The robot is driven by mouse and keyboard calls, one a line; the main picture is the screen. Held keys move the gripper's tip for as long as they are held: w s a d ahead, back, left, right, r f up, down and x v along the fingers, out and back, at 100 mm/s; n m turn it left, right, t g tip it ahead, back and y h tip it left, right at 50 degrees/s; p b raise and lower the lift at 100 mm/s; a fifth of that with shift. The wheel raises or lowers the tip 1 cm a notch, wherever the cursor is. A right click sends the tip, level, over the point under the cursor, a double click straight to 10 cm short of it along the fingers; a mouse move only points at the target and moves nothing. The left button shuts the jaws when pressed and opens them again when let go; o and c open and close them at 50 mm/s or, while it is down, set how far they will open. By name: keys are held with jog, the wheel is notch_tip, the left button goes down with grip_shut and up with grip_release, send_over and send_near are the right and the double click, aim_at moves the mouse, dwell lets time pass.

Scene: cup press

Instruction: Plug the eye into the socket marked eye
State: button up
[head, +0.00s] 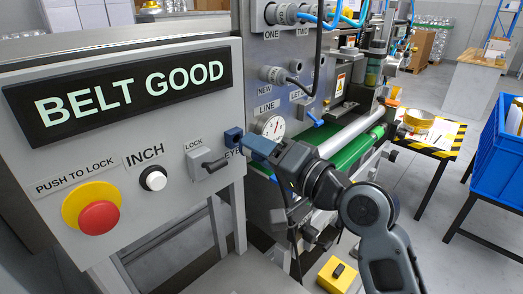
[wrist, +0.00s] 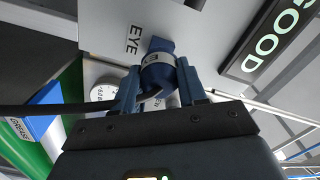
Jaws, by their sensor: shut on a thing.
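The eye (wrist: 157,72) is a round dark-blue plug with a grey band and a black cable (wrist: 60,108) running left in the wrist view. My gripper (wrist: 158,78) is shut on it, one blue finger on each side; in the head view my gripper (head: 262,146) is at the panel's right edge. The blue socket (wrist: 160,44) sits beside the EYE label (wrist: 133,40); in the head view the socket (head: 233,137) is above the partly covered EYE label (head: 233,153). The eye's front is at the socket; I cannot tell whether it is seated.
The grey panel bears a LOCK lever (head: 214,163), an INCH knob (head: 153,178), a red push button (head: 99,217) and a lit BELT GOOD sign (head: 130,88). A gauge (head: 270,126), cabled connectors (head: 281,75) and a green belt (head: 350,150) stand close behind my gripper.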

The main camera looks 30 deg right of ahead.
jog(key=shift+x, duration=1.4)
jog(key=o, duration=1.2)
jog(key=shift+o, duration=0.2)
jog(key=b+v, duration=0.1)
jog(key=v, duration=0.6)
jog(key=shift+s, duration=0.4)
jog(key=shift+d+f, duration=0.1)
